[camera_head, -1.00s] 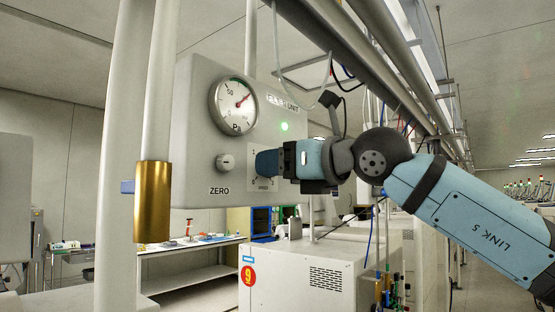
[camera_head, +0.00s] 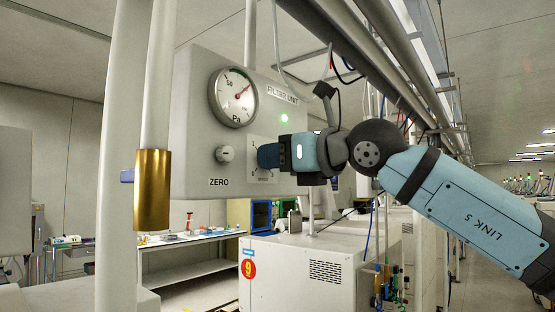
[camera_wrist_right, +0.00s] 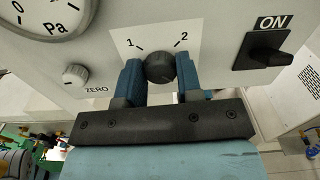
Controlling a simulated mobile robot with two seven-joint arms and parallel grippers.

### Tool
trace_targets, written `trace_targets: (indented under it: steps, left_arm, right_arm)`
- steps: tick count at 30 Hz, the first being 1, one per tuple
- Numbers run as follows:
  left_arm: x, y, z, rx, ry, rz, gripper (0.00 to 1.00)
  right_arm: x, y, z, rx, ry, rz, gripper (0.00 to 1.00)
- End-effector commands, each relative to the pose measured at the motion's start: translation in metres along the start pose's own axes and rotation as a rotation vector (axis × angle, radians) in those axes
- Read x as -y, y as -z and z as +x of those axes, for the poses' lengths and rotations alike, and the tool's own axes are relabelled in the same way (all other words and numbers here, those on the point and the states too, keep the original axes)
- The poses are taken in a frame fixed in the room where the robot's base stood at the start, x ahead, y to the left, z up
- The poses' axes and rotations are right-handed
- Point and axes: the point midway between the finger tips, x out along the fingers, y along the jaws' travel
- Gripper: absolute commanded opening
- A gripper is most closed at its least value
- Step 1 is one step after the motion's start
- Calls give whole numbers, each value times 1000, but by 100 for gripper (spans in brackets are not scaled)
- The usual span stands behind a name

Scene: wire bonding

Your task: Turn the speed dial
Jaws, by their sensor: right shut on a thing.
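The speed dial (camera_wrist_right: 160,68) is a dark round knob on a white label marked 1 and 2 in the right wrist view. My right gripper (camera_wrist_right: 158,74) has its two blue fingers on either side of the dial, shut on it. In the head view my right gripper (camera_head: 266,157) comes in from the right and reaches the face of the grey filter unit (camera_head: 190,105), where its fingers hide the dial. The direction of the dial's pointer is hard to make out. My left gripper does not show.
A Pa gauge (camera_head: 234,97), a green light (camera_head: 284,118) and a small ZERO knob (camera_head: 225,154) are on the unit. A black ON switch (camera_wrist_right: 267,56) is right of the dial in the wrist view. A pipe with a brass sleeve (camera_head: 152,190) stands at left.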

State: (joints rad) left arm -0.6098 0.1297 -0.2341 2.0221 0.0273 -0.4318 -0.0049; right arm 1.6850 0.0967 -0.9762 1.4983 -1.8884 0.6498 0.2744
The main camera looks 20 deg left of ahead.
Motion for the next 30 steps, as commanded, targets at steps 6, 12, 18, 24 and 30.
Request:
trace_targets:
  steps: [6,12,18,24,30]
  left_arm:
    - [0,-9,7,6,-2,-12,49]
    - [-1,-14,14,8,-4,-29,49]
    - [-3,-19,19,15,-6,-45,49]
    - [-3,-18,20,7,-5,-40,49]
    - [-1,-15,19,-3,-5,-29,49]
  right_arm:
    - [-1,3,0,1,0,-137,9]
    - [-2,3,0,0,1,-320,10]
    - [-2,2,0,0,0,-510,9]
    - [-2,2,0,0,0,-700,9]
    - [-2,2,0,0,1,-889,9]
